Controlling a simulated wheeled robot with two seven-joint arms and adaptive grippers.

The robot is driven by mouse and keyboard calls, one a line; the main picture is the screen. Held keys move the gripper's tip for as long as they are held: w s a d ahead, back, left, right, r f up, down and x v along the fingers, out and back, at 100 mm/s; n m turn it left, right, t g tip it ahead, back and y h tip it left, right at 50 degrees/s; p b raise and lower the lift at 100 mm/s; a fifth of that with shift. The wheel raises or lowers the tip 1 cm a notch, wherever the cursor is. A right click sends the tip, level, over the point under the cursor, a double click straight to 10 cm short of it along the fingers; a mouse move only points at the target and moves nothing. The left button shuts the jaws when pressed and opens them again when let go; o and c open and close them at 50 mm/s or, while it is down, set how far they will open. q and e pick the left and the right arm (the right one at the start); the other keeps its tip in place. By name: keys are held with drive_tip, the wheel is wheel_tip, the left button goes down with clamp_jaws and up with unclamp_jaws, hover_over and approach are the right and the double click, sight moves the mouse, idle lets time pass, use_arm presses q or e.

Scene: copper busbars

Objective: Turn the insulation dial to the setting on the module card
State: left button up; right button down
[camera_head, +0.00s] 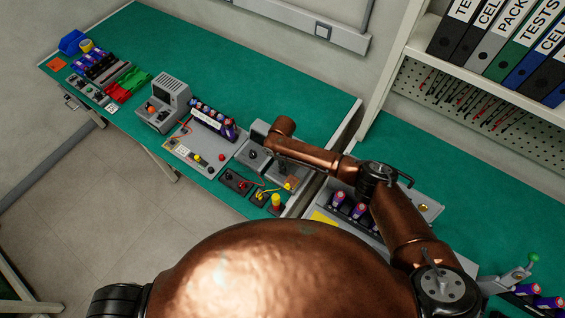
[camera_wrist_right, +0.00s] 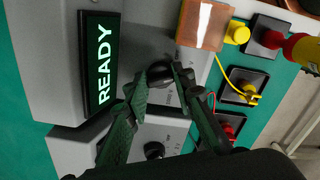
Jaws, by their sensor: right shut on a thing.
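In the right wrist view my right gripper (camera_wrist_right: 159,80) has its two dark green fingers closed around a black round dial (camera_wrist_right: 160,70) on a grey tester. A lit display reading READY (camera_wrist_right: 103,62) is beside it. A second black knob (camera_wrist_right: 153,149) sits on a grey panel nearer the wrist, apart from the fingers. In the head view the tester (camera_head: 252,154) stands at the bench's front, partly behind my copper right arm, which hides the gripped dial. A grey board (camera_head: 208,170) with a battery module (camera_head: 213,120) carries a small pale card (camera_head: 184,153), its text unreadable. My left gripper is not visible.
Red and black sockets with leads (camera_head: 236,182) and a red-yellow button (camera_head: 276,201) lie close to the tester. A grey instrument (camera_head: 163,103) stands left. The green bench (camera_head: 285,83) behind is clear.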

drive_tip(key=m+p, duration=0.1)
drive_tip(key=m, duration=0.1)
drive_tip(key=m+p, duration=0.2)
drive_tip(key=shift+s+a+r+m, duration=0.1)
drive_tip(key=shift+r+m, duration=0.05)
drive_tip(key=shift+m, duration=0.15)
drive_tip(key=m+p, duration=0.2)
drive_tip(key=m, duration=0.1)
drive_tip(key=shift+m, duration=0.3)
drive_tip(key=m+p, duration=0.2)
drive_tip(key=m, duration=0.2)
drive_tip(key=shift+m+p, duration=0.45)
drive_tip(key=shift+m, duration=1.85)
drive_tip(key=c, duration=1.6)
unclamp_jaws()
wheel_tip(320, 180, up, 12)
drive_tip(key=shift+f, duration=0.1)
